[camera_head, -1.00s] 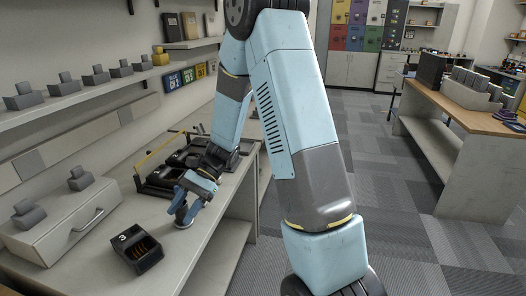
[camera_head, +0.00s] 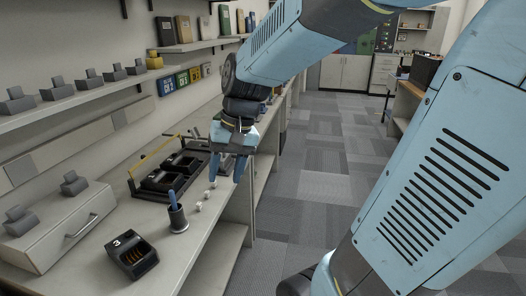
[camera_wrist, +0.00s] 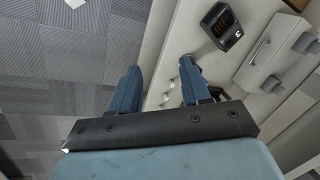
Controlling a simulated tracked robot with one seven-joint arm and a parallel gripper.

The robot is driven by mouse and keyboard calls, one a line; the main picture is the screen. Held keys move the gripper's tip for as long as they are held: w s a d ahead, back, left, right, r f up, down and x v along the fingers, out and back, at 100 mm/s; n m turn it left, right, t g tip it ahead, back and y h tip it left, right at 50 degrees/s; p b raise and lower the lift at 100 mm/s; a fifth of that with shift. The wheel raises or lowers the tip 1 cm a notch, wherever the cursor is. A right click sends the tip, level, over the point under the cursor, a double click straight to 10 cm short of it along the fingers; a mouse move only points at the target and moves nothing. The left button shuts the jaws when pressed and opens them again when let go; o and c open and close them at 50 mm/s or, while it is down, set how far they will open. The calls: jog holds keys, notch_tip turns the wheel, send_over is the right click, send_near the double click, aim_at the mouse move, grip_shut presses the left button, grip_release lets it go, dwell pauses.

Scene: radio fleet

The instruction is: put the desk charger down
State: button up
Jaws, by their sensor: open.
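The black desk charger (camera_head: 132,255), marked 3, rests upright on the light counter (camera_head: 205,237) near its front left. It also shows in the wrist view (camera_wrist: 222,26), at the top right. My gripper (camera_head: 229,172) is open and empty, raised above the counter's edge, to the right of the charger and apart from it.
A dark cup with a blue stick (camera_head: 178,216) stands between the charger and small white blocks (camera_head: 204,201). Behind it is a black rack (camera_head: 170,176) with a yellow bar. A grey drawer box (camera_head: 62,222) stands left of the charger. Floor lies to the right.

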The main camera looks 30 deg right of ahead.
jog(key=s+d+r+n+t+h, duration=0.2)
jog(key=s+d+r+t, duration=0.2)
jog(key=s+d+r, duration=0.1)
jog(key=shift+s+d+r+t+h, duration=0.4)
jog(key=shift+s+r, duration=0.3)
jog(key=shift+s, duration=0.1)
dwell(0.9)
